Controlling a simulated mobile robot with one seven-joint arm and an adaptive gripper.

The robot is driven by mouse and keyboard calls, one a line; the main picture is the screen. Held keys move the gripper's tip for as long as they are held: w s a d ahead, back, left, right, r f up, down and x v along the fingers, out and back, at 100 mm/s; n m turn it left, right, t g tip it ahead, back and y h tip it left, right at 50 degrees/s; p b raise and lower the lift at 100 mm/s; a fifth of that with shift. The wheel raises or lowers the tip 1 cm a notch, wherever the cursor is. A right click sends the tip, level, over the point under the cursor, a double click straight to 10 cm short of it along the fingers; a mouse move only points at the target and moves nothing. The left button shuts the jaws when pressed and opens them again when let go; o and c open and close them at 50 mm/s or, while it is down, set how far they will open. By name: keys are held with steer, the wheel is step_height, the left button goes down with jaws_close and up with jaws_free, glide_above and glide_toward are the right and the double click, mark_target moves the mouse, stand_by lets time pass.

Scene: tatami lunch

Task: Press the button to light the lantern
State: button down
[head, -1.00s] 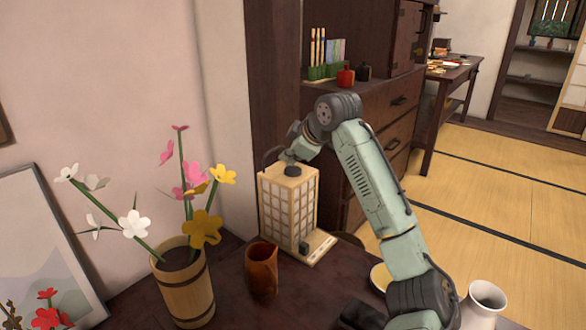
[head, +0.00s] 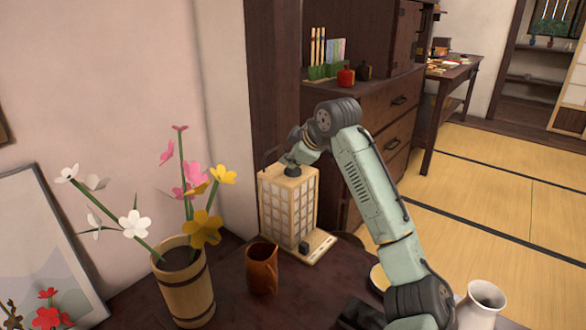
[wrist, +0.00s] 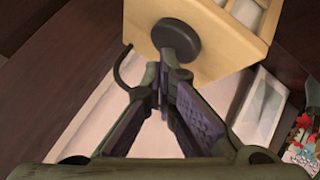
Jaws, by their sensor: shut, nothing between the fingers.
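The lantern (head: 273,208) is a pale wooden box with gridded paper panels. It stands upright on the dark table, on a base (head: 322,243) that juts out to the right. A dark round cap (head: 292,171) sits on its top; it also shows in the wrist view (wrist: 178,37). A small dark block (head: 303,247) is low on the lantern's front; I cannot tell which part is the button. My gripper (wrist: 168,62) is shut and empty, its tips close by the round cap. I cannot tell whether they touch it. In the head view the gripper is mostly hidden.
A brown cup (head: 262,270) stands just in front of the lantern. A wooden flower bucket (head: 183,290) is to the left, and a white vase (head: 484,302) is at the lower right. A wooden post and a drawer cabinet (head: 385,105) are behind.

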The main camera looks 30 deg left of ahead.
mark_target(291, 170)
steer(key=shift+f, duration=0.15)
steer(key=shift+r+p, duration=0.85)
steer(key=shift+p, duration=0.2)
step_height(291, 170, up, 6)
steer(key=p, duration=0.5)
steer(key=shift+p, duration=0.35)
